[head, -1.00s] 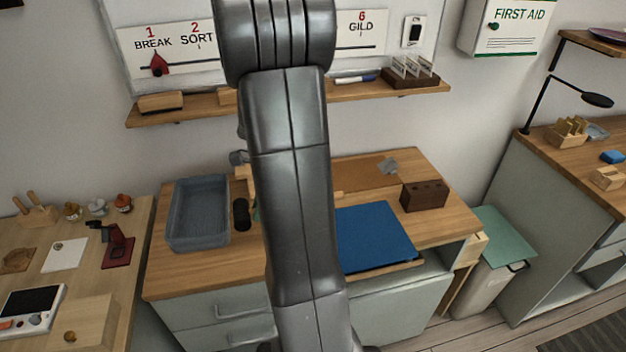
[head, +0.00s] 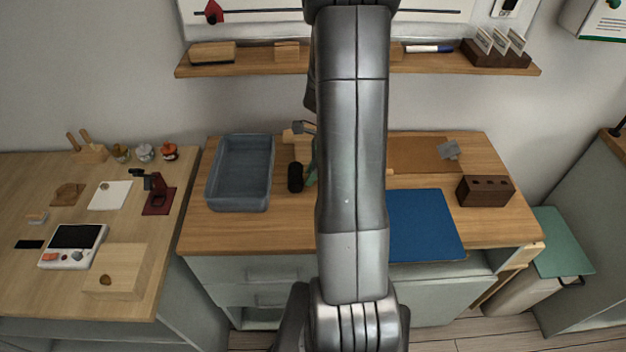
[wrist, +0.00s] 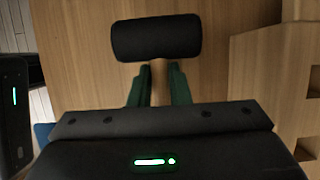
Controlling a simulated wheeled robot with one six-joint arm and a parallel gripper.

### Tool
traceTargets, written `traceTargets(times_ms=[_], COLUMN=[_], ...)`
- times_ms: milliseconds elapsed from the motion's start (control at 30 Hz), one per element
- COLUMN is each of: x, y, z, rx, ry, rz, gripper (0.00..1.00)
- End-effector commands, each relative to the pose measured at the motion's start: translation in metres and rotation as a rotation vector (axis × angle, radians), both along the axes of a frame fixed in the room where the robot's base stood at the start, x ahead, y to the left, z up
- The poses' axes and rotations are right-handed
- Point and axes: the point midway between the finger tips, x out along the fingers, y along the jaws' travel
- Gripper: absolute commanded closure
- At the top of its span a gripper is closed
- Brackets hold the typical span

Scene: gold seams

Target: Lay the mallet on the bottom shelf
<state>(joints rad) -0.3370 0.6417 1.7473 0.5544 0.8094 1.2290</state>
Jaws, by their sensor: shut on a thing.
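The mallet has a black cylindrical head (wrist: 157,38) and a pale wooden handle (wrist: 158,80). In the wrist view my gripper (wrist: 157,88) is shut on the handle, with green fingers on both sides just below the head. In the head view the black mallet head (head: 295,177) shows right of the grey tray, over the workbench; my arm hides most of my gripper. I cannot tell whether the mallet touches the bench. An open low compartment (head: 262,318) shows under the bench drawers; I cannot tell whether it is the bottom shelf.
The grey tray (head: 212,190) stands on the bench's left. A blue mat (head: 422,225) and a brown holed block (head: 486,190) are on its right. A wall shelf (head: 440,62) runs above. A second table (head: 130,290) stands left. A green-lidded bin (head: 560,240) stands right.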

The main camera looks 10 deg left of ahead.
Motion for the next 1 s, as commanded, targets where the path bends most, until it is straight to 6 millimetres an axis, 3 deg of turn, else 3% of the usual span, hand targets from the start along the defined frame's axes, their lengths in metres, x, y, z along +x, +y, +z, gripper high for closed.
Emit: traceTargets(times_ms=[200,567,600,700,1000], x=[0.000,0.000,0.000,0.000,0.000], y=[0.000,0.000,0.000,0.000,0.000], z=[-0.028,-0.033,-0.034,-0.033,-0.031], rx=[-0.001,-0.001,-0.001,-0.001,0.000], ry=[0.002,0.001,0.001,0.001,0.001], rz=[0.000,0.000,0.000,0.000,0.000], gripper=[1.00,1.00,0.81,0.62,0.62])
